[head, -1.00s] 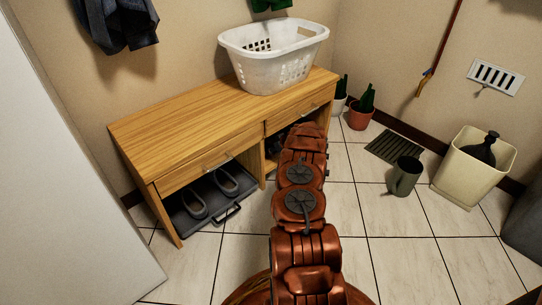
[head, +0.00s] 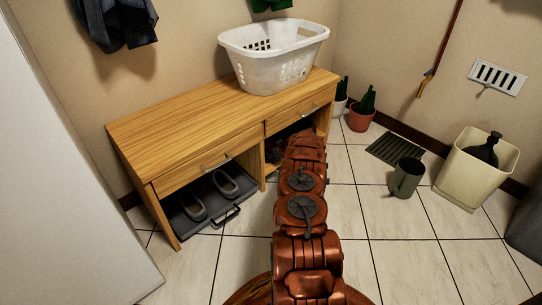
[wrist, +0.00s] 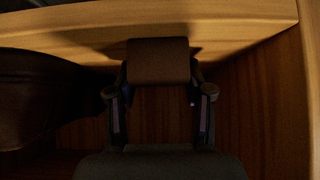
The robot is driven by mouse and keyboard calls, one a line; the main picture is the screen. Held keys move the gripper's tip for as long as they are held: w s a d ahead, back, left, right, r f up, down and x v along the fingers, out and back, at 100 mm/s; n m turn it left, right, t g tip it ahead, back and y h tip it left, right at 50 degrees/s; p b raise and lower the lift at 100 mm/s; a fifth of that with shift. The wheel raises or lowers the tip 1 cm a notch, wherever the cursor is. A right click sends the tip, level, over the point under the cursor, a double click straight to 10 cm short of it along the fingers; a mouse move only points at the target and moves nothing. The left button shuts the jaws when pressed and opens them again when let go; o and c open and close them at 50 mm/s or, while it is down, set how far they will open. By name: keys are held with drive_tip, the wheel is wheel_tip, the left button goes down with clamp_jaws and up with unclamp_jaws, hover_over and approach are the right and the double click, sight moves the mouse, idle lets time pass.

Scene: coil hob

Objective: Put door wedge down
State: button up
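The door wedge (wrist: 158,62) appears as a brown block in the wrist view, between the fingertips of my gripper (wrist: 158,78). The fingers lie close along both its sides, and my gripper looks shut on it. A pale wooden board (wrist: 60,38) of the bench is right behind the wedge; I cannot tell whether the wedge touches it. In the head view my arm reaches into the right open compartment of the wooden bench (head: 190,125); my gripper and the wedge are hidden there.
A dark brown item (wrist: 40,95) sits close on the left in the wrist view. A white laundry basket (head: 275,65) stands on the bench. Slippers (head: 227,183) lie on a dark tray in the left compartment. A watering can (head: 406,178) and cream bin (head: 465,170) stand at right.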

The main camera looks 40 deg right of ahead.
drive_tip(key=shift+o, duration=1.4)
drive_tip(key=shift+r, duration=0.15)
drive_tip(key=shift+s+r, duration=0.25)
drive_tip(key=shift+r, duration=0.25)
drive_tip(key=p+v, duration=0.3)
drive_tip(key=v, duration=0.8)
drive_tip(key=shift+f+p, duration=0.15)
drive_tip(key=shift+p, duration=0.15)
drive_tip(key=shift+s, duration=0.1)
